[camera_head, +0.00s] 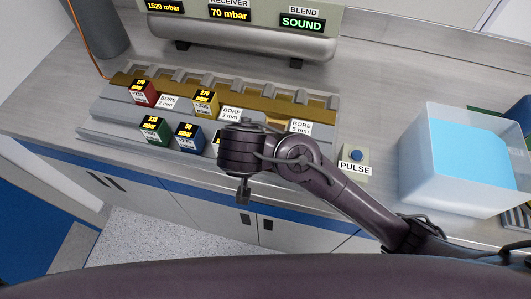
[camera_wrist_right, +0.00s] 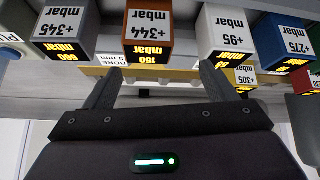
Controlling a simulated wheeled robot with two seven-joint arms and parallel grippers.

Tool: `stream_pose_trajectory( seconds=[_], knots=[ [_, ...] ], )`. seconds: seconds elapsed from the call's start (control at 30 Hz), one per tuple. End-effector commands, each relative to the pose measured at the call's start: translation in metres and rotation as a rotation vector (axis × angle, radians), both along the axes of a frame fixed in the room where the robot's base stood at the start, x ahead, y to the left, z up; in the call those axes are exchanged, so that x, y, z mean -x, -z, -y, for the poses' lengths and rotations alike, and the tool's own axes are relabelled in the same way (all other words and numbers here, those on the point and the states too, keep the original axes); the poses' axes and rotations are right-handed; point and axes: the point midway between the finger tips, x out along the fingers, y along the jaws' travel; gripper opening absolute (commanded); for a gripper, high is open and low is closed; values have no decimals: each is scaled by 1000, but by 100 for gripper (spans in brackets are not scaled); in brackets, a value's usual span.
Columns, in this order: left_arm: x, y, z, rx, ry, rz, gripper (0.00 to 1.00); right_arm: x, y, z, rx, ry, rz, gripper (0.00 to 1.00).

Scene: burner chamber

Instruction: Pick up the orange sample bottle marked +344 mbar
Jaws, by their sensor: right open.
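The orange bottle (camera_wrist_right: 132,52) marked +344 mbar shows at the top of the right wrist view, upside down there, with a 150 mbar tag. My right gripper (camera_wrist_right: 160,69) is open, its two fingers apart and nothing between them. The orange bottle lies beyond the fingertips, roughly in line with the gap, nearer the left finger. In the head view my right gripper (camera_head: 243,190) hangs in front of the rack, and my arm hides the orange bottle. My left gripper is not in view.
A grey bottle (camera_wrist_right: 66,30) marked +345 and a white one (camera_wrist_right: 224,30) marked +95 flank the orange bottle. Blue (camera_head: 188,137), green (camera_head: 153,130), red (camera_head: 143,93) and yellow (camera_head: 205,102) bottles stand left along the rack (camera_head: 110,110). A PULSE button (camera_head: 356,155) and a clear tub (camera_head: 430,170) are right.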

Motion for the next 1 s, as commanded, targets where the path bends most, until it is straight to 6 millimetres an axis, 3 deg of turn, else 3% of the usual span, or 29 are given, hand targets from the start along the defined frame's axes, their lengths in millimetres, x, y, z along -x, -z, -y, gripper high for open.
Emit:
stream_pose_trajectory(
  seconds=[0.2,0.73,1.0],
  knots=[
    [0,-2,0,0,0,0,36,10,6,3,-60,169,-35,78],
    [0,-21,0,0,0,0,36,-23,62,21,-57,169,-32,78],
    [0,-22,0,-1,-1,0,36,-26,70,21,-60,167,-33,78]
  ],
)
